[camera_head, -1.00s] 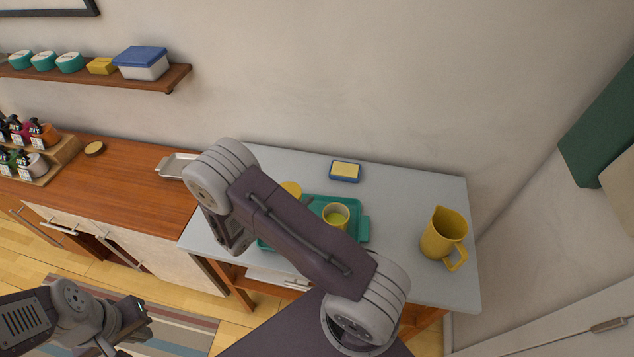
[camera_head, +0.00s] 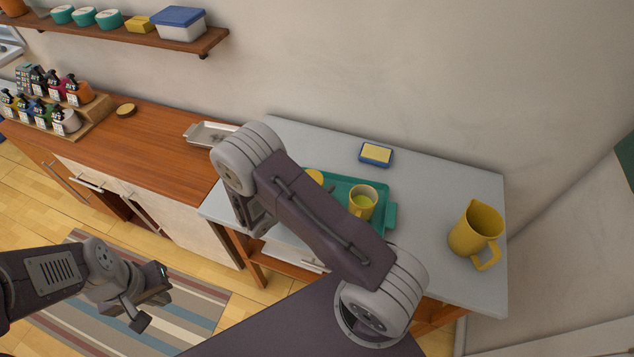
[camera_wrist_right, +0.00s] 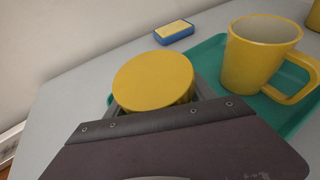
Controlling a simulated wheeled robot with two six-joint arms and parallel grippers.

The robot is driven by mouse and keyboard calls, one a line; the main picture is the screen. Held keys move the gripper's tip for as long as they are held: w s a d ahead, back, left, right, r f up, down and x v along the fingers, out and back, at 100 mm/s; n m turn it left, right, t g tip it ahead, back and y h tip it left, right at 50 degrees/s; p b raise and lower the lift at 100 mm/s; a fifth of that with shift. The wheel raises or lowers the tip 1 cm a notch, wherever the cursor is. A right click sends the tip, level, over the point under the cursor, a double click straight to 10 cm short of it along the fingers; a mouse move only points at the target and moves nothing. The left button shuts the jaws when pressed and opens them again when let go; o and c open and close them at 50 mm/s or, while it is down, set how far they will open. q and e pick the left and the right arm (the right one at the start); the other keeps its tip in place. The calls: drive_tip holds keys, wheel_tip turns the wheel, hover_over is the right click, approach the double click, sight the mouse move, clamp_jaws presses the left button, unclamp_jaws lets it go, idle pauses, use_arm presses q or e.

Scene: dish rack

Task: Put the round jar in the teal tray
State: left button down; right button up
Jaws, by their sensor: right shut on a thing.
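The round jar (camera_wrist_right: 155,80) shows in the right wrist view with a yellow round top. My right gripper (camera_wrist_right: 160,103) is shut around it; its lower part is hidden. In the head view a yellow edge of the jar (camera_head: 315,176) shows behind my right arm, which hides the right gripper. The teal tray (camera_head: 389,217) lies on the grey counter, partly hidden by that arm. In the wrist view the tray (camera_wrist_right: 208,60) spreads behind and right of the jar; I cannot tell whether they touch. My left gripper (camera_head: 150,297) is open and empty, above the striped rug.
A yellow mug (camera_head: 359,206) stands on the tray, close right of the jar. A yellow pitcher (camera_head: 477,230) stands at right. A metal tray (camera_head: 208,134) lies left. Grey counter between tray and pitcher is clear.

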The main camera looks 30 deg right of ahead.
drive_tip(key=shift+f, duration=0.1)
drive_tip(key=shift+f+b, duration=0.55)
drive_tip(key=shift+f, duration=0.2)
drive_tip(key=shift+f, duration=0.25)
drive_tip(key=o, duration=1.7)
drive_tip(key=shift+c, duration=0.2)
drive_tip(key=b+v, duration=0.1)
drive_tip(key=v, duration=0.7)
drive_tip(key=shift+a+b, duration=0.2)
drive_tip(key=shift+b, duration=0.2)
drive_tip(key=shift+s+a+r, duration=0.15)
drive_tip(key=shift+s+a, duration=0.1)
drive_tip(key=shift+a, duration=0.1)
